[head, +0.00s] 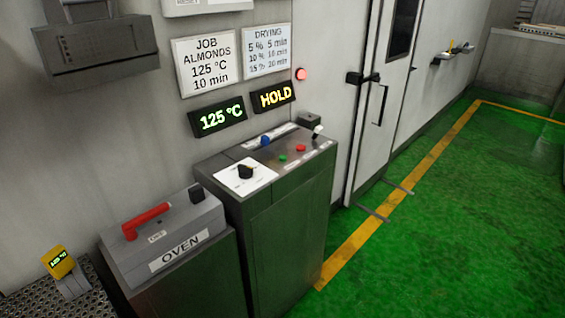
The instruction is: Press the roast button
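A grey control console (285,215) stands against the wall in the middle of the head view. Its sloped top carries a blue button (265,140), a green button (283,157) and a red button (300,148). Their labels are too small to read, so I cannot tell which is the roast button. A black knob (246,171) sits on a white plate at the top's left, and a white-tipped lever (317,131) at its far right. Neither of my grippers is in view.
Wall displays read 125 °C (218,117) and HOLD (274,96); a red lamp (301,74) glows above. A job sign (206,66) says almonds, 125 °C, 10 min. An OVEN box (165,240) with a red handle stands left. Green floor (450,220) at right is clear.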

